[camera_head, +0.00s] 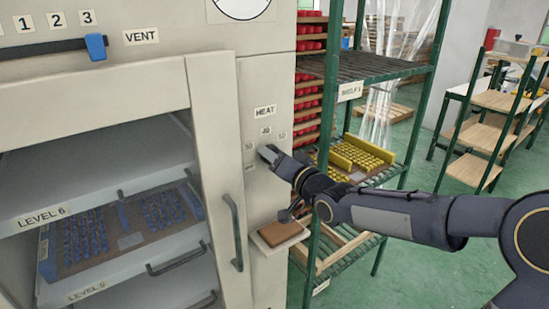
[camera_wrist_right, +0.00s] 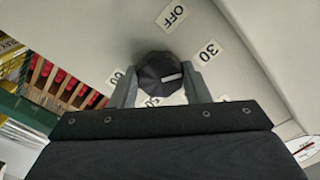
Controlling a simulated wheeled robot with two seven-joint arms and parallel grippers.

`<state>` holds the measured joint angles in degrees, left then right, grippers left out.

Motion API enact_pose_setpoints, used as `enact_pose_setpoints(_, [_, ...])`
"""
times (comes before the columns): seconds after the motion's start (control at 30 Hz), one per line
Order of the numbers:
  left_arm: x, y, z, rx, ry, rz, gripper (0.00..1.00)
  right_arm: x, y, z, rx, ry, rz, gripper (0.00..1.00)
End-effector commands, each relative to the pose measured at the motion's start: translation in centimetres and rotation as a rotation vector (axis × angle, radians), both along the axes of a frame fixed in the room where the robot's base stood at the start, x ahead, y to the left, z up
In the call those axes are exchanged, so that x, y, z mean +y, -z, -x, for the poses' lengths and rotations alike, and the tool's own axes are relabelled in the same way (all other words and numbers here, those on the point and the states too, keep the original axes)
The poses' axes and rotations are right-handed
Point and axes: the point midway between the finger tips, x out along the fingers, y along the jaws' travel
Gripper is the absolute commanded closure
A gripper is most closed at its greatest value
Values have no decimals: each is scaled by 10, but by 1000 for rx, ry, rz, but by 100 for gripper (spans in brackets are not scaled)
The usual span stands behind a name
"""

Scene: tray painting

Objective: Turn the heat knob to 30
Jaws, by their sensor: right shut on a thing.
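The heat knob (camera_wrist_right: 158,72) is a dark faceted knob on the grey oven panel, seen in the right wrist view. A short white mark sits on its right side in that view. My right gripper (camera_wrist_right: 160,88) is shut on the knob, one finger on each side. Other labels are partly hidden by the fingers. In the head view my right gripper (camera_head: 268,153) covers the knob below the HEAT label (camera_head: 265,111). My left gripper is not in view.
The oven door (camera_head: 216,130) with its handle (camera_head: 233,232) is left of the panel. A small ledge with a brown block (camera_head: 280,233) sits below my right forearm. A green rack (camera_head: 330,110) with trays stands close on the right. A blue vent slider (camera_head: 96,46) is upper left.

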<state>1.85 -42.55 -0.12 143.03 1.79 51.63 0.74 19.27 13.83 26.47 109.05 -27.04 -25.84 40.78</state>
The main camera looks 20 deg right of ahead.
Motion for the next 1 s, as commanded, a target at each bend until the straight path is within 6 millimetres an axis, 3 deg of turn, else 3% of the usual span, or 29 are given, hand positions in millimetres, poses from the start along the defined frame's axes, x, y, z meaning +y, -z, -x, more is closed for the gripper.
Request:
enact_pose_setpoints(0.6, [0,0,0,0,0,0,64,0,1,0,15,0,-38,81])
enact_pose_setpoints(0.63, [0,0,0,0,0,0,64,0,1,0,15,0,-38,55])
enact_pose_setpoints(0.77, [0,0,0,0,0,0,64,0,0,0,15,0,-38,38])
enact_pose_setpoints(1.0, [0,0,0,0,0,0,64,0,0,0,14,0,-38,36])
